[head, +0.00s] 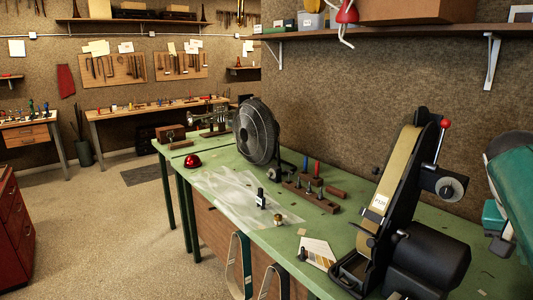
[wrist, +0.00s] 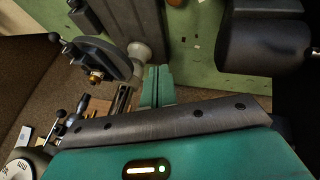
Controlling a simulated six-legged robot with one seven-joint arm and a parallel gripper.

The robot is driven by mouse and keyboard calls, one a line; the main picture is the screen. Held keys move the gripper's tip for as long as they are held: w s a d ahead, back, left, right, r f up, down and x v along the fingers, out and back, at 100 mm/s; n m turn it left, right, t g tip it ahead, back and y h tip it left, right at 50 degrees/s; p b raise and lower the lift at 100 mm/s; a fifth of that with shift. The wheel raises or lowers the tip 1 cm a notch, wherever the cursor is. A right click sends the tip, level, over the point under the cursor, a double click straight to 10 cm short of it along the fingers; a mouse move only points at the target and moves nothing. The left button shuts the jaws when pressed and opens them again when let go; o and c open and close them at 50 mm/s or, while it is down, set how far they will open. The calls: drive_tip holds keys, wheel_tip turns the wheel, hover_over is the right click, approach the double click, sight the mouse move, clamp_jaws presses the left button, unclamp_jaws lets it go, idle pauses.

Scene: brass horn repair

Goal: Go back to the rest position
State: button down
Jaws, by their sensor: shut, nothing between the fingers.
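My gripper (wrist: 158,70) shows in the wrist view as two teal fingers side by side, closed together with nothing between them. They are over the dark parts of the belt grinder (wrist: 262,42), with the green bench top behind. In the head view, part of my teal arm is at the right edge, beside the upright belt grinder (head: 376,190) with its tan belt and red-knobbed lever. The fingertips cannot be made out clearly there.
The green workbench (head: 220,170) carries a black fan (head: 256,132), a red dome (head: 192,161), a clear plastic sheet (head: 228,195) and a wooden tool block (head: 310,194). A shelf (head: 400,31) overhangs the bench. A red cabinet (head: 12,215) stands left; open floor (head: 110,230) lies between.

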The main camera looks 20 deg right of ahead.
drive_tip(key=w+a+f+n+t+y, duration=0.1)
drive_tip(key=w+a+f+n+t, duration=0.25)
drive_tip(key=w+a, duration=0.45)
drive_tip(key=w+a+f+n+t+y, duration=0.1)
drive_tip(key=w+a+f+n+t, duration=0.2)
drive_tip(key=a, duration=0.9)
drive_tip(key=a+f+n+y, duration=0.2)
drive_tip(key=a+f+n, duration=0.1)
drive_tip(key=a, duration=0.6)
drive_tip(key=a+f+n+y, duration=0.2)
drive_tip(key=a+f+n, duration=0.1)
drive_tip(key=a, duration=0.7)
drive_tip(key=shift+w+f, duration=0.2)
drive_tip(key=shift+f, duration=0.35)
drive_tip(key=shift+d+t, duration=0.2)
drive_tip(key=shift+t, duration=0.05)
